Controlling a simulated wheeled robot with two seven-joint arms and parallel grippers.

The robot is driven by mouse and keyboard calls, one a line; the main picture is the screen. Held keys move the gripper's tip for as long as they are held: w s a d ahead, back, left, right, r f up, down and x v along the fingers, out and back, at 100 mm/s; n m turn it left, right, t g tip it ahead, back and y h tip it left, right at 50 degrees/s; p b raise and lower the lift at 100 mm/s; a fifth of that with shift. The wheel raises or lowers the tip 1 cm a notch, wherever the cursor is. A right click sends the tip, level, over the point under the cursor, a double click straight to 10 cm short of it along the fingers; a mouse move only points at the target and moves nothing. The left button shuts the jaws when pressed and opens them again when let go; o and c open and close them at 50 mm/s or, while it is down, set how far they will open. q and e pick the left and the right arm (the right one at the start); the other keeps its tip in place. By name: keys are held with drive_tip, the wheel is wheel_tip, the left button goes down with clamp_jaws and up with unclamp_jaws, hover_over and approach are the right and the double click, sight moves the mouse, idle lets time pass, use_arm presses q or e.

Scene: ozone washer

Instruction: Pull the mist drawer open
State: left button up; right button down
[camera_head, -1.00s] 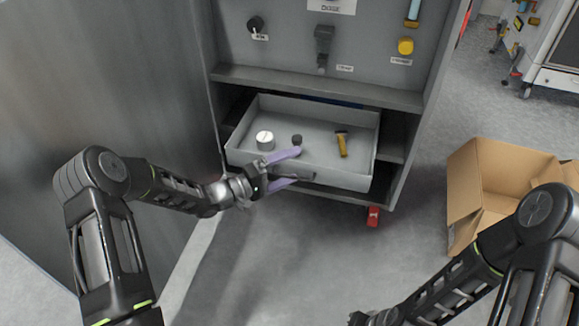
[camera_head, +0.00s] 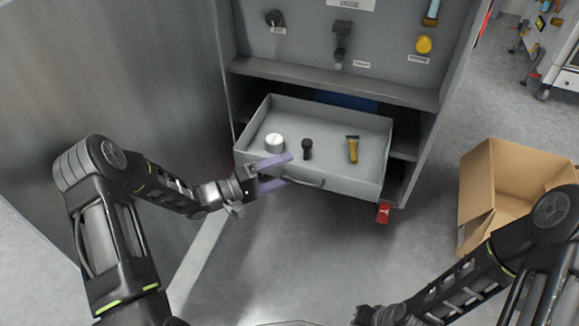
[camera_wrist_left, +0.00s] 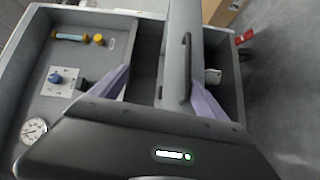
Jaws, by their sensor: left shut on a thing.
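The mist drawer (camera_head: 330,130) is a light grey open-topped tray in the lower bay of the grey cabinet, and it stands partly out. Its curved bar handle (camera_head: 305,182) is on the front wall; in the left wrist view the handle (camera_wrist_left: 187,70) lies between my fingers. My left gripper (camera_head: 273,173), with purple fingers, is at the front wall's left part, one finger over the top edge and one outside. It is shut on the drawer front, as the left wrist view also shows (camera_wrist_left: 162,92). My right forearm enters at lower right; its fingers are out of frame.
A white round piece (camera_head: 274,143), a black knob (camera_head: 307,149) and a yellow-and-black piece (camera_head: 353,149) lie in the drawer. Cabinet controls sit above the shelf edge (camera_head: 330,83). A cardboard box (camera_head: 500,190) stands at right. Floor in front is clear.

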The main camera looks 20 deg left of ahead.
use_arm(q)
drive_tip(key=shift+s+a+r, duration=0.15)
drive_tip(key=shift+a+r, duration=0.05)
drive_tip(key=shift+a, duration=0.3)
drive_tip(key=shift+s+a+r, duration=0.15)
drive_tip(key=shift+a+r, duration=0.05)
drive_tip(key=shift+a, duration=0.3)
drive_tip(key=shift+s+a+f, duration=0.1)
drive_tip(key=shift+s+a, duration=0.15)
drive_tip(key=shift+c, duration=0.6)
drive_tip(key=shift+s, duration=0.1)
drive_tip(key=c, duration=0.4)
drive_tip(key=shift+o, duration=0.2)
drive_tip(key=shift+s, duration=0.1)
drive_tip(key=shift+d, duration=0.1)
drive_tip(key=shift+f, duration=0.1)
drive_tip(key=shift+c, duration=0.3)
